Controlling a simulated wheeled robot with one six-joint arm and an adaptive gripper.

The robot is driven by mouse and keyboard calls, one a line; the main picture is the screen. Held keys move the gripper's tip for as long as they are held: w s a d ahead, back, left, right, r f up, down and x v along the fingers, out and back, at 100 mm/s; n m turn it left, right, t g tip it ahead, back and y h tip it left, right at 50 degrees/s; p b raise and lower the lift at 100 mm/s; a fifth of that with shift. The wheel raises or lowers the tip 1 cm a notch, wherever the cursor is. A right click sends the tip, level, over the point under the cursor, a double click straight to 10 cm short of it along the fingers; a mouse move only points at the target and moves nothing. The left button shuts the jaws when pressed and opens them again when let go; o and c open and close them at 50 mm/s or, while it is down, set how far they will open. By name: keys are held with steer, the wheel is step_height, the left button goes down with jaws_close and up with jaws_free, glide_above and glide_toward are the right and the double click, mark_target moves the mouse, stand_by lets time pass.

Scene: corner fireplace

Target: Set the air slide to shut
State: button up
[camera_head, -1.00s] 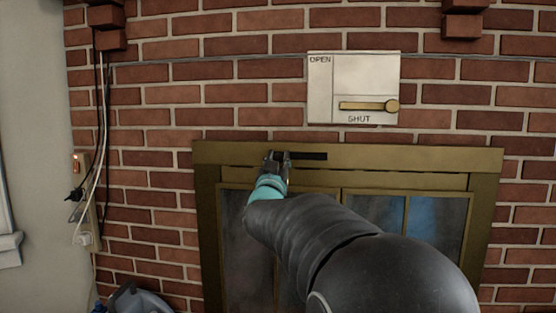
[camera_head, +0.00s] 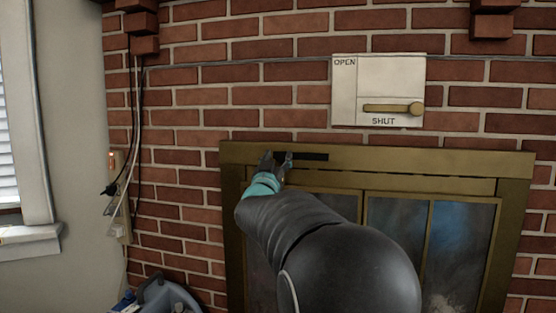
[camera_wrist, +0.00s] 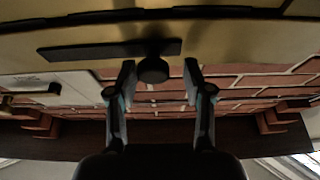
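The air slide looks to be a black bar (camera_head: 312,156) on the top rail of the brass fireplace frame (camera_head: 410,154). In the wrist view the bar (camera_wrist: 95,50) carries a round dark knob (camera_wrist: 153,70). My gripper (camera_head: 277,160) is at the bar's left part in the head view and hides the knob there. In the wrist view my gripper (camera_wrist: 160,67) is open, with its fingers on either side of the knob. The knob is close to the left finger there; I cannot tell if they touch. The right finger stands clear.
A pale plate (camera_head: 345,92) marked OPEN and SHUT is on the bricks above right; its brass lever (camera_head: 390,108) lies level above SHUT. Glass doors (camera_head: 400,230) are below. Cables (camera_head: 133,140) hang at the left, with a blue-grey container (camera_head: 165,295) low down.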

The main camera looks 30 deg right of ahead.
steer(key=shift+s+f, duration=0.1)
steer(key=v, duration=1.1)
steer(key=shift+s+a, duration=0.25)
steer(key=shift+a, duration=0.05)
steer(key=shift+f, duration=0.1)
